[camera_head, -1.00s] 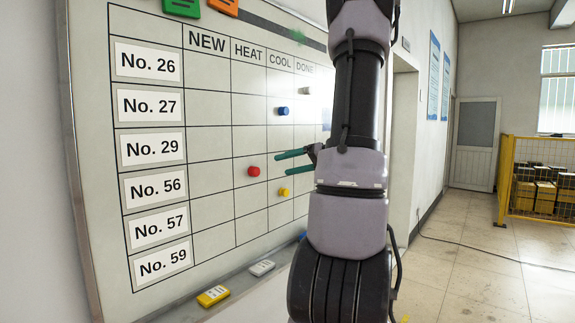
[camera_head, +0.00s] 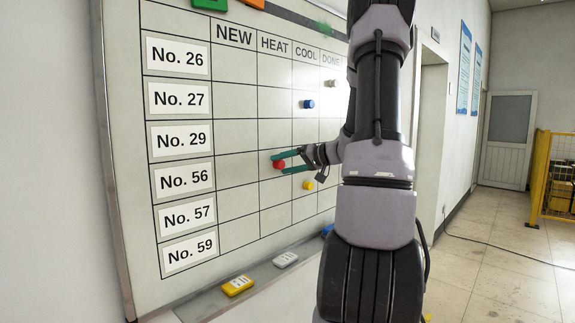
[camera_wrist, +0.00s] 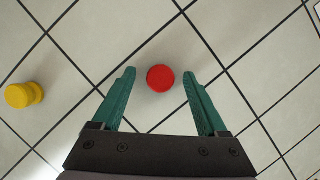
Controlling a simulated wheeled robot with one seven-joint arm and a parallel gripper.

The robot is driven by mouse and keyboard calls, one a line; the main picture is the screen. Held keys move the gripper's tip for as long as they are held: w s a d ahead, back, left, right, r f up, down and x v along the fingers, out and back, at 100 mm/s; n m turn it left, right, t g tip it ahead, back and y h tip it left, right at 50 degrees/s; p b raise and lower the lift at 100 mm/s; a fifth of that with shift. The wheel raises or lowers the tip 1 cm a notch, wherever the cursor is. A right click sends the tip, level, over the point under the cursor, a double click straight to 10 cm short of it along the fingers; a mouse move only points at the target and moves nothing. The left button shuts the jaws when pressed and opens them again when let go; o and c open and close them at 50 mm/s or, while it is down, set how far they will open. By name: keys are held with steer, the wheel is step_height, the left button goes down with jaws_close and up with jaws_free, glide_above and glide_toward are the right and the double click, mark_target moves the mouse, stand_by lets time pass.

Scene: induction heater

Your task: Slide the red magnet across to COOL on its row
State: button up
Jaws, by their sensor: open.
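The red magnet (camera_head: 279,165) sits on the whiteboard (camera_head: 237,198) in the HEAT column, on the No. 56 row. The COOL column (camera_head: 306,53) is just right of HEAT. My gripper (camera_head: 278,163) is open at the board, its green fingers reaching in from the right, one above and one below the magnet. In the wrist view, the red magnet (camera_wrist: 160,78) lies between the two fingertips (camera_wrist: 159,73), with a gap visible on each side.
A yellow magnet (camera_head: 307,186) is below and right in COOL, one row down. A blue magnet (camera_head: 308,104) is higher in COOL, and a pale one (camera_head: 330,83) is in DONE. A tray below holds a yellow item (camera_head: 238,285) and a white item (camera_head: 286,260).

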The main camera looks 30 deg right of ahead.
jaws_close()
steer(key=w+d, duration=0.5)
steer(key=d, duration=0.9)
steer(key=shift+w+d+r, duration=0.15)
steer(key=shift+d, duration=0.1)
stand_by(1.6)
stand_by(0.4)
steer(key=shift+c, duration=0.2)
jaws_free()
steer(key=shift+w, duration=0.1)
steer(key=v, duration=1)
steer(key=shift+s+d, duration=0.25)
steer(key=shift+s, duration=0.05)
